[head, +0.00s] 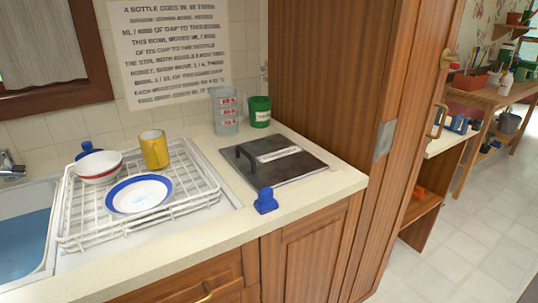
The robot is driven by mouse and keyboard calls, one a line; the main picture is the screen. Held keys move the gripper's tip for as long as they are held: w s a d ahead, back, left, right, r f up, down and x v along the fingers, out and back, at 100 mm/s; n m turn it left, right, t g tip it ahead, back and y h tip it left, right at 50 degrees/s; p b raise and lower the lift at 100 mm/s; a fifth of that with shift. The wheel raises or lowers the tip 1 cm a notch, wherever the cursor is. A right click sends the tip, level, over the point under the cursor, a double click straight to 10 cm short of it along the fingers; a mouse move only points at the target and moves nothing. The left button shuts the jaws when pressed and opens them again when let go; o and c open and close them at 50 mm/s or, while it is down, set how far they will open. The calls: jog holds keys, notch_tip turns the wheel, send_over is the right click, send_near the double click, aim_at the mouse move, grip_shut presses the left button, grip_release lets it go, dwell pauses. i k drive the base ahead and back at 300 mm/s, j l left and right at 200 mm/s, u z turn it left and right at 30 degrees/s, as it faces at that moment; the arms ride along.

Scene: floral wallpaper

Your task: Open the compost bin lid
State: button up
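A dark square lid (272,170) lies flat on the counter to the right of the dish rack. It has a raised black handle (244,158) on its left part and a pale label strip (279,154) whose text is too small to read. It looks closed. No bin body shows beneath it. My gripper is not in view.
A small blue object (265,201) stands at the counter's front edge, close to the lid. Behind the lid are a green cup (260,111) and clear stacked measuring cups (225,112). A white dish rack (215,190) holds dishes at left. A tall wooden panel (325,80) rises at right.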

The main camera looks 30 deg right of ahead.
aim_at(275, 160)
jog(key=l+z, duration=0.2)
jog(key=z, duration=0.2)
jog(key=i+l+z, duration=0.15)
jog(key=z, duration=0.2)
jog(key=i+l+z, duration=0.1)
jog(key=z, duration=0.3)
jog(key=i+j, duration=0.35)
jog(key=i, duration=0.05)
